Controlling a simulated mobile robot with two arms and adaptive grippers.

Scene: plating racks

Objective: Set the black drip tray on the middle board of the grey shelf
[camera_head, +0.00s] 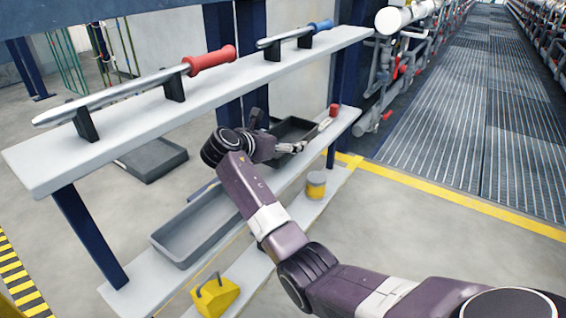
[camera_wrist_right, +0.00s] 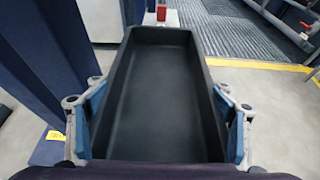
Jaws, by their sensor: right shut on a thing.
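The black drip tray (camera_head: 294,128) is a long, deep, open tray at the far right part of the grey shelf, by its middle board (camera_head: 124,292). My right gripper (camera_head: 288,147) is shut on it. In the right wrist view the tray (camera_wrist_right: 155,95) is empty and sits between the blue finger pads of my right gripper (camera_wrist_right: 162,115), one on each long side. I cannot tell whether the tray's underside touches the board. My wrist hides part of the tray in the head view. My left gripper is not in view.
A grey tray (camera_head: 200,230) occupies the near part of the middle board. A red-ended item (camera_head: 333,110) is at its far end. Red- and blue-handled tools (camera_head: 210,60) (camera_head: 320,25) rest on the top board. A dark tray (camera_head: 152,160) lies on the floor behind.

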